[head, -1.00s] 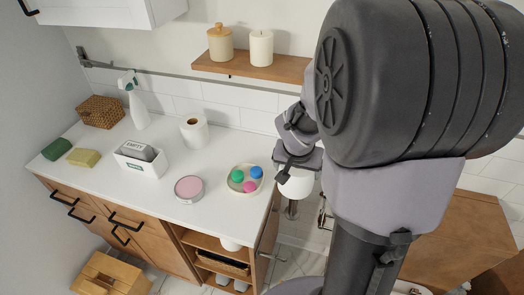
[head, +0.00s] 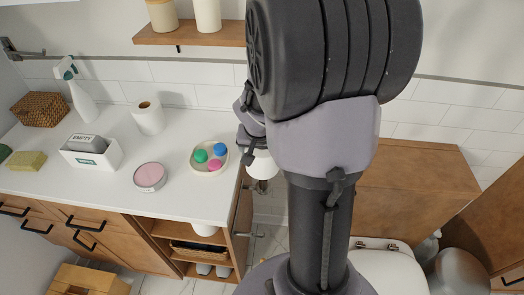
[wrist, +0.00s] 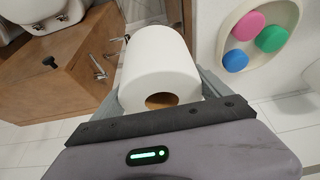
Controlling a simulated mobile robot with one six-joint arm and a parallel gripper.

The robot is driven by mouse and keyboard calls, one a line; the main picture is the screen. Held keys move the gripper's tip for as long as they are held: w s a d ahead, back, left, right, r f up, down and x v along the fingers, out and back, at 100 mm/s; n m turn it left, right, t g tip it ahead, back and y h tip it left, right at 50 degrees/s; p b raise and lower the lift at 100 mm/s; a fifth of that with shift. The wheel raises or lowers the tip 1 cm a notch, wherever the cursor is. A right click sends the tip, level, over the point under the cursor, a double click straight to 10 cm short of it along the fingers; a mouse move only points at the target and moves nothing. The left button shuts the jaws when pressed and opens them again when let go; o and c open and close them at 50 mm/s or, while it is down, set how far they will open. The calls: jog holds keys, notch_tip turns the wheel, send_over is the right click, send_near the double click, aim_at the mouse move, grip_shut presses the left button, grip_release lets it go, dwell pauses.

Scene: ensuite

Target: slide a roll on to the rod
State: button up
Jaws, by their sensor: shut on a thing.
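My gripper (wrist: 160,112) is shut on a white paper roll (wrist: 158,62), whose open cardboard core faces the wrist camera. In the head view the held roll (head: 263,166) is partly hidden behind my arm, in the air just right of the counter's end. A thin metal bar (head: 250,235) sticks out near the cabinet's end panel, below the roll. In the wrist view, metal bars (wrist: 97,66) show left of the roll, apart from it, against brown wood. I cannot tell for sure which bar is the rod.
A second roll (head: 148,116) stands on the white counter (head: 120,205). A dish (head: 196,165) with coloured round pieces lies near its right end, with a pink-topped tin (head: 150,176) to its left. A toilet (head: 390,272) and wooden box (head: 415,195) stand at right.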

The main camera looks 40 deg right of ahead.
jog(key=shift+w+d+f+b, duration=0.1)
jog(key=shift+f+b, duration=0.35)
jog(key=shift+f, duration=0.25)
jog(key=o, duration=1.3)
jog(key=shift+c, duration=0.2)
jog(key=p+v, duration=0.7)
jog(key=v, duration=1)
jog(key=shift+r, duration=0.25)
